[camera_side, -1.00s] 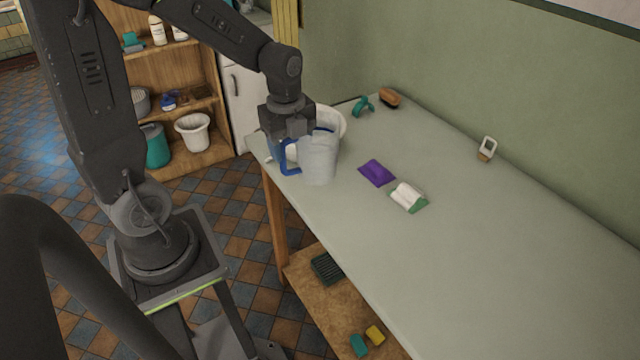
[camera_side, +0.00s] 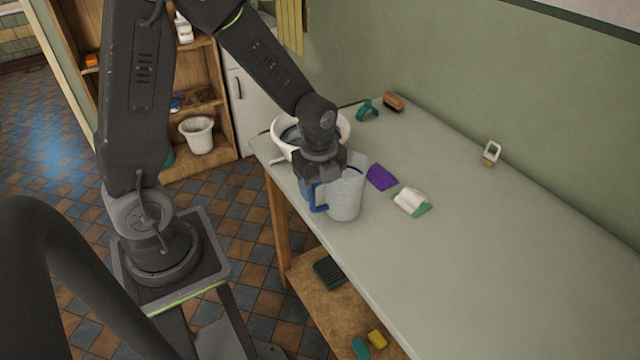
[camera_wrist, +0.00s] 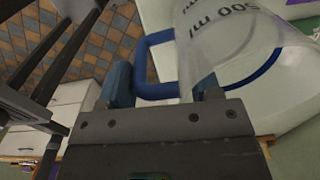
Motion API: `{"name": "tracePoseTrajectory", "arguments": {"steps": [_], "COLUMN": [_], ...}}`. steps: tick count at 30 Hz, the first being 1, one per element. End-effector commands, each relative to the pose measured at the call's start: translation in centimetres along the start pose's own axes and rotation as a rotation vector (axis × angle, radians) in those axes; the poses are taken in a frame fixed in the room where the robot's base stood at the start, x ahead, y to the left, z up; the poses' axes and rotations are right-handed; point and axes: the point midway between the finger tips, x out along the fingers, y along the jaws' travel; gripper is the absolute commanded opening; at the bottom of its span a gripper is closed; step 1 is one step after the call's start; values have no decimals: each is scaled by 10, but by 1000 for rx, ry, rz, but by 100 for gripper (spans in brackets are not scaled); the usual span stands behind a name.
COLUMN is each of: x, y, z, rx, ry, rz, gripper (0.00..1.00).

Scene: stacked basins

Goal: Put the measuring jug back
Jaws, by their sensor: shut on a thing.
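The measuring jug (camera_side: 345,197) is translucent with a blue handle. In the side view it is upright over the near left part of the table; I cannot tell whether its base touches the top. My gripper (camera_side: 318,190) is shut on its blue handle. In the wrist view the jug (camera_wrist: 215,35) shows volume markings, and the blue handle (camera_wrist: 155,90) runs between the fingers of my gripper (camera_wrist: 160,90). A white basin (camera_side: 283,135) stands behind my gripper at the table's far left end, partly hidden, with something blue inside.
A purple cloth (camera_side: 381,177) and a white and green brush-like item (camera_side: 411,202) lie right of the jug. A teal item (camera_side: 367,110), a brown brush (camera_side: 393,102) and a small white item (camera_side: 491,153) lie along the wall. The table's (camera_side: 500,270) right side is clear.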

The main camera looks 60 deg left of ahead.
Motion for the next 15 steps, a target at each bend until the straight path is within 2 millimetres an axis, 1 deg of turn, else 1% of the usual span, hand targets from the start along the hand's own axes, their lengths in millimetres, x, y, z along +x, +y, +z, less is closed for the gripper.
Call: {"name": "tracePoseTrajectory", "arguments": {"steps": [5, 6, 13, 15], "x": [3, 3, 3, 3], "y": [0, 0, 0, 0], "z": [0, 0, 0, 0], "rx": [0, 0, 0, 0], "ry": [0, 0, 0, 0], "rz": [0, 1, 0, 0], "gripper": [27, 60, 82, 84]}}
